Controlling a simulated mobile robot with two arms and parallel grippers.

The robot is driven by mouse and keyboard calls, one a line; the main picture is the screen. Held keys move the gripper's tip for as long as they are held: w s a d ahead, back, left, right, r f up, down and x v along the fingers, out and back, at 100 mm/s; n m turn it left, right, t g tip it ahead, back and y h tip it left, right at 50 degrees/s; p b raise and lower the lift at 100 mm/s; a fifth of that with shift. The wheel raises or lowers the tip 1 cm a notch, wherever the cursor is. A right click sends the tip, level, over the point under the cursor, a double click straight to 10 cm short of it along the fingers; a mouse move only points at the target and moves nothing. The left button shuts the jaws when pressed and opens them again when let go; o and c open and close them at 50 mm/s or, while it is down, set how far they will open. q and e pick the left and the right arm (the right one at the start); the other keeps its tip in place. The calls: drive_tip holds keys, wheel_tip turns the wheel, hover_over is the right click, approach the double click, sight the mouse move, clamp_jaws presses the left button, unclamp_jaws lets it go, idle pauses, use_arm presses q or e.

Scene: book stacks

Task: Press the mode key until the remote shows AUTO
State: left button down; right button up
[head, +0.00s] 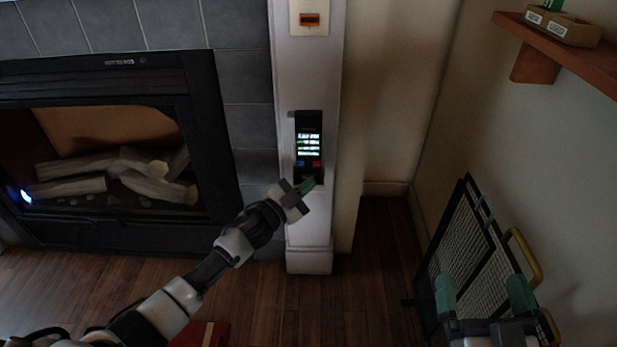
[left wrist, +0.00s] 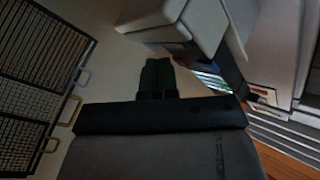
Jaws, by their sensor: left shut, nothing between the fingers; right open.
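The remote (head: 308,133) is a dark upright unit on the front of a white pillar. Its screen is lit with several pale lines too small to read. Small red and blue keys show below the screen. My left gripper (head: 308,184) is shut and empty, its tips at the remote's lower end, hiding part of it; I cannot tell if they touch it. In the left wrist view the shut fingers (left wrist: 158,78) are beside the remote's partly hidden, glowing screen (left wrist: 211,78). My right gripper (head: 482,294) is open and empty at the lower right.
A fireplace (head: 110,225) with logs stands left of the white pillar (head: 310,228). A mesh screen with brass handles (head: 458,245) stands at the right, near my right gripper. A wooden shelf (head: 570,52) with small boxes is at the upper right. A red object (head: 200,334) lies on the floor.

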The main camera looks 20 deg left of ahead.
use_arm(q)
drive_tip(key=shift+w+a, duration=0.1)
drive_tip(key=shift+w, duration=0.25)
use_arm(e)
drive_tip(key=shift+r, duration=0.1)
idle(0.4)
use_arm(q)
drive_tip(key=shift+w, duration=0.15)
use_arm(e)
drive_tip(key=shift+r, duration=0.2)
use_arm(q)
drive_tip(key=shift+s+p, duration=0.5)
drive_tip(key=shift+s, duration=0.25)
use_arm(e)
drive_tip(key=shift+w+d+f+g+h, duration=0.1)
drive_tip(key=shift+f+g+h, duration=0.05)
drive_tip(key=shift+f+g, duration=0.6)
drive_tip(key=shift+d+f+g+h, duration=0.15)
drive_tip(key=shift+f+g, duration=0.4)
drive_tip(key=shift+f, duration=0.35)
use_arm(q)
drive_tip(key=shift+s+d, duration=0.1)
drive_tip(key=shift+d, duration=0.1)
